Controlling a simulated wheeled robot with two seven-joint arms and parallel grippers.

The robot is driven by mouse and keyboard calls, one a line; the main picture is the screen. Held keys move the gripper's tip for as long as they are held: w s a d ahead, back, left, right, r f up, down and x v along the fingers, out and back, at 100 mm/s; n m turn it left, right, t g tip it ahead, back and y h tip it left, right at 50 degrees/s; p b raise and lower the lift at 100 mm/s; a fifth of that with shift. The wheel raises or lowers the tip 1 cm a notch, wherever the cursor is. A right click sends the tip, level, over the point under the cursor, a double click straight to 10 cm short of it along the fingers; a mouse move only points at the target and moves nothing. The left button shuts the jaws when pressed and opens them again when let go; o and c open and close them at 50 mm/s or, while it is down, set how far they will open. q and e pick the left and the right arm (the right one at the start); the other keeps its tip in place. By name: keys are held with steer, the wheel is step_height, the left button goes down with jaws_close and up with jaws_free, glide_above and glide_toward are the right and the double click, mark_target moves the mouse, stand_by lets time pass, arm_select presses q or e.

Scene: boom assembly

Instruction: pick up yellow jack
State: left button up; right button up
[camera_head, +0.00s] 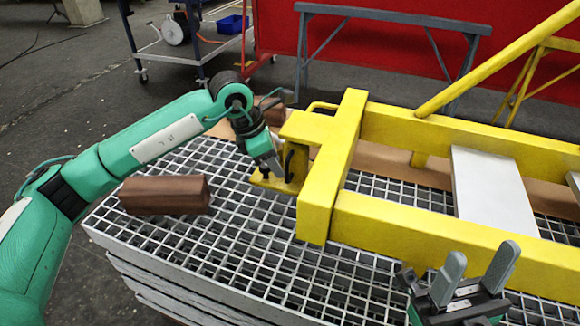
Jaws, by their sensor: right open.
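A small yellow piece with black fittings, which looks like the yellow jack (296,171), sits at the left end of the large yellow frame, above the grating. I cannot tell if it touches the frame.
The large yellow boom frame (420,222) lies over the metal grating (250,255) and fills the right side. A brown block (165,195) lies on the grating at left. Behind are a blue cart (165,50), a grey trestle (390,17) and a red wall.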

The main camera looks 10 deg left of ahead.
arm_select(q)
steer(key=b+x, duration=0.1)
steer(key=x, duration=0.4)
steer(key=shift+b, duration=0.35)
steer(key=shift+s, duration=0.1)
jaws_close()
stand_by(0.8)
steer(key=shift+d+r, duration=0.1)
steer(key=shift+r, duration=0.1)
